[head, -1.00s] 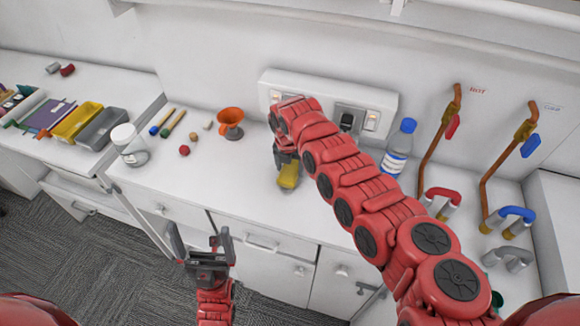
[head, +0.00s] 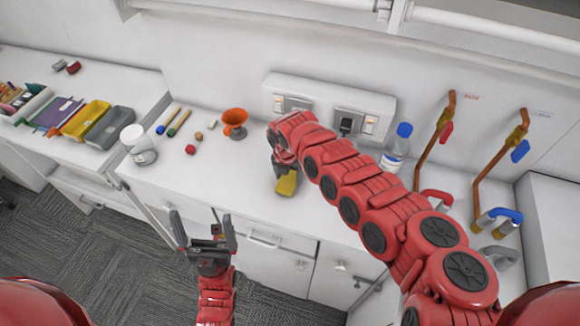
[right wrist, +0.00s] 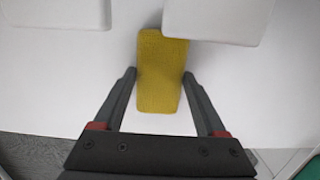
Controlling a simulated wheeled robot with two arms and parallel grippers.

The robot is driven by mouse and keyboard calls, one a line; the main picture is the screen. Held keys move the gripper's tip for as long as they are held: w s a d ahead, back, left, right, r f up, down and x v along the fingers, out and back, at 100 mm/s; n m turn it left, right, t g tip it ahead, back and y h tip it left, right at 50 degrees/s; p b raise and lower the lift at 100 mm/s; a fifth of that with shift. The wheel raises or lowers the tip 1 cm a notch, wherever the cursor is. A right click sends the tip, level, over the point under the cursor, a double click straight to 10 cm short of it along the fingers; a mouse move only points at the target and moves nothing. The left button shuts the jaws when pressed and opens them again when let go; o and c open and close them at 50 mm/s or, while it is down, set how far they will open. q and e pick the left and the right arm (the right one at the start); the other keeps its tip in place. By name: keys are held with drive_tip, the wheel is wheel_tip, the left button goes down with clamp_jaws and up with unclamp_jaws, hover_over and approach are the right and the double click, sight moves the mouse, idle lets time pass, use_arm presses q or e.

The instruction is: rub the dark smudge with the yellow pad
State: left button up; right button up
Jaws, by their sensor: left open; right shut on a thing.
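The yellow pad (head: 287,183) is on the white counter top (head: 235,175), near its front edge. My right gripper (head: 284,168) is shut on it from above, with the arm reaching in from the right. In the right wrist view the pad (right wrist: 161,75) stands between the two dark fingers (right wrist: 160,95). No dark smudge shows in either view; the pad and my right arm hide part of the counter. My left gripper (head: 204,228) is open and empty, in front of the cabinet below the counter edge.
A water bottle (head: 397,147) and copper pipes (head: 435,140) are to the right. A socket panel (head: 325,104) is behind.

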sight(285, 188)
drive_tip(key=shift+s+a+p, duration=0.2)
drive_tip(key=shift+s+p, duration=0.5)
drive_tip(key=shift+s+a+p, duration=0.15)
drive_tip(key=shift+s+p, duration=0.5)
drive_tip(key=shift+s, duration=0.05)
drive_tip(key=shift+s+a+f, duration=0.15)
drive_tip(key=shift+s+a, duration=0.05)
drive_tip(key=shift+s, duration=0.4)
drive_tip(key=shift+f+b, duration=0.2)
drive_tip(key=shift+b, duration=0.2)
drive_tip(key=shift+w+b, duration=0.1)
drive_tip(key=shift+b, duration=0.2)
drive_tip(key=w+b, duration=0.2)
drive_tip(key=shift+d+f+b, duration=0.15)
drive_tip(key=shift+d+b, duration=0.2)
drive_tip(key=shift+w+d+r+b, duration=0.25)
drive_tip(key=shift+w+b, duration=0.35)
drive_tip(key=shift+b, duration=0.15)
drive_tip(key=shift+w+d+f+b, duration=0.15)
drive_tip(key=shift+w+b, duration=0.5)
drive_tip(key=shift+b, duration=0.6)
drive_tip(key=w+b, duration=0.1)
drive_tip(key=b, duration=0.2)
drive_tip(key=shift+w+d, duration=0.25)
drive_tip(key=shift+w, duration=0.15)
drive_tip(key=shift+w+d+b, duration=0.1)
drive_tip(key=shift+w+b, duration=0.05)
drive_tip(key=shift+b, duration=0.55)
drive_tip(key=shift+r, duration=0.3)
drive_tip(key=shift+w+r, duration=0.1)
